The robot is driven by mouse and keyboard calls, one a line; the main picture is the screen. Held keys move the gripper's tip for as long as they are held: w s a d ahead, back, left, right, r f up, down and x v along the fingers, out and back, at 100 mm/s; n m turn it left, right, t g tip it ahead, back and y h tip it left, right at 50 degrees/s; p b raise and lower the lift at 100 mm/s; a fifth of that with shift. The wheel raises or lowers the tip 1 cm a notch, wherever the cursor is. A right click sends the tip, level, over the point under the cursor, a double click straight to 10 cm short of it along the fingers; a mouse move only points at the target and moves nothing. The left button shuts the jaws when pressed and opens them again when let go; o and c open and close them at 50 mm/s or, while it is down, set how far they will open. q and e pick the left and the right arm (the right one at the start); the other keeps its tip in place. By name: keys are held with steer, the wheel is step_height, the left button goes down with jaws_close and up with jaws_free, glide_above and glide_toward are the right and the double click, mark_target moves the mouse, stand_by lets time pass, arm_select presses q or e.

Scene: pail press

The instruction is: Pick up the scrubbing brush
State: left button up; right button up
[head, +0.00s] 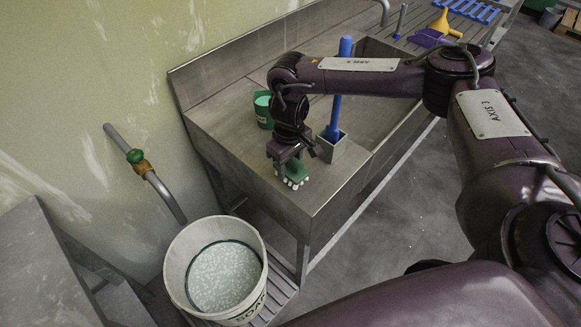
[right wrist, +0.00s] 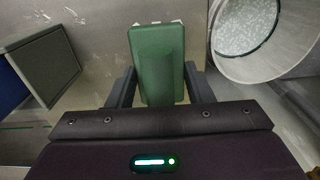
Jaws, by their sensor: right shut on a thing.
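The scrubbing brush has a green back and white bristles and is at the front left corner of the steel counter in the head view (head: 293,174). My right gripper (head: 288,163) points down over it and is shut on it. In the right wrist view the brush's green back (right wrist: 158,62) sits between the two fingers (right wrist: 155,88). I cannot tell whether the bristles touch the counter. My left gripper is not in view.
A white pail (head: 180,280) of foamy water stands below the counter. A square metal holder (head: 331,149) with a blue-handled tool (head: 337,90) and a green container (head: 263,110) stand close to the gripper. A valve pipe (head: 150,170) rises at left.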

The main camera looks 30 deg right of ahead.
steer(key=shift+r, duration=0.15)
steer(key=shift+w+r, duration=0.1)
steer(key=shift+r, duration=0.5)
step_height(320, 180, up, 5)
steer(key=shift+r+b, duration=0.1)
steer(key=shift+b, duration=0.2)
step_height(320, 180, up, 13)
steer(key=p, duration=0.3)
steer(key=shift+r, duration=0.2)
